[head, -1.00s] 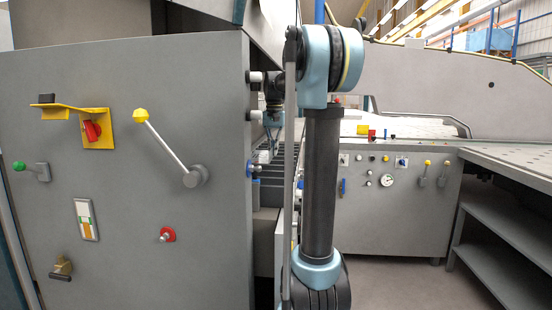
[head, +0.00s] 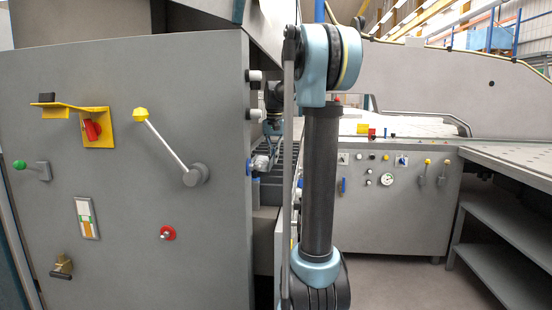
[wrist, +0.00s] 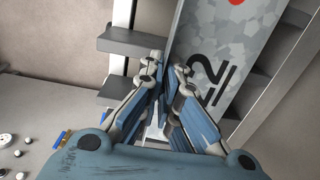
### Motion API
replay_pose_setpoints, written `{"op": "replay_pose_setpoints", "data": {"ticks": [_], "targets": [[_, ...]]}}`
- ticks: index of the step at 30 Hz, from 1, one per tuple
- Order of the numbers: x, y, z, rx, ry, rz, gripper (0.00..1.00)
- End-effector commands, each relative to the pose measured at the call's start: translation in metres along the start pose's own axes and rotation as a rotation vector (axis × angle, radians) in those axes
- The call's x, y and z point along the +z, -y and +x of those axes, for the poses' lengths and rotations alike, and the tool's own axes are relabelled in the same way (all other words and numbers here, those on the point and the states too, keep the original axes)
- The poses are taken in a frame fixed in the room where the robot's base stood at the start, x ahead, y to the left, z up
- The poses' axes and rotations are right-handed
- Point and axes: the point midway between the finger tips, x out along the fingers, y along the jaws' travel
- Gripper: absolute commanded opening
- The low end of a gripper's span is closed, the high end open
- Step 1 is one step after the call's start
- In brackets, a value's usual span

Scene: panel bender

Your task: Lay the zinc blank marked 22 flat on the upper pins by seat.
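A grey zinc blank (wrist: 245,35) with a spangled face stands on edge in the wrist view, running up and to the right. It bears a black underlined 2, a further black mark partly hidden by a finger, and part of a red spot at the top. My gripper (wrist: 167,66) is at its left edge. The two fingers are a little apart, one beside the edge and one over the face; contact is not clear. In the head view my gripper (head: 262,164) is small and partly hidden at the grey cabinet's right edge. I cannot make out the upper pins.
Grey shelf-like slats (wrist: 135,42) lie beside the blank. In the head view a grey cabinet (head: 120,200) with levers and knobs fills the left. A control panel (head: 395,215) stands behind my arm, and a perforated table (head: 515,160) with shelves is at right. Floor shows between them.

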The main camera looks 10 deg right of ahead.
Motion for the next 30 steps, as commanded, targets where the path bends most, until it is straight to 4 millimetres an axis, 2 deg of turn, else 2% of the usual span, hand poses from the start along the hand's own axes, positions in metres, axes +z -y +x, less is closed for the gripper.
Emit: {"op": "replay_pose_setpoints", "data": {"ticks": [2, 5, 6, 15, 19, 23, 30], "targets": [[0.0, 0.001, 0.002, -0.001, 0.001, -0.002, 0.0], [0.0, 0.001, 0.002, -0.001, 0.001, -0.002, 0.23], [0.0, 0.001, 0.002, -0.001, 0.0, -0.002, 0.25], [0.0, 0.0, 0.0, -0.001, 0.0, -0.001, 0.25], [0.0, 0.0, -0.006, -0.001, 0.0, -0.001, 0.25], [0.0, 0.0, -0.023, -0.001, 0.0, -0.001, 0.25], [0.0, 0.0, -0.068, -0.001, 0.0, 0.0, 0.25]]}}
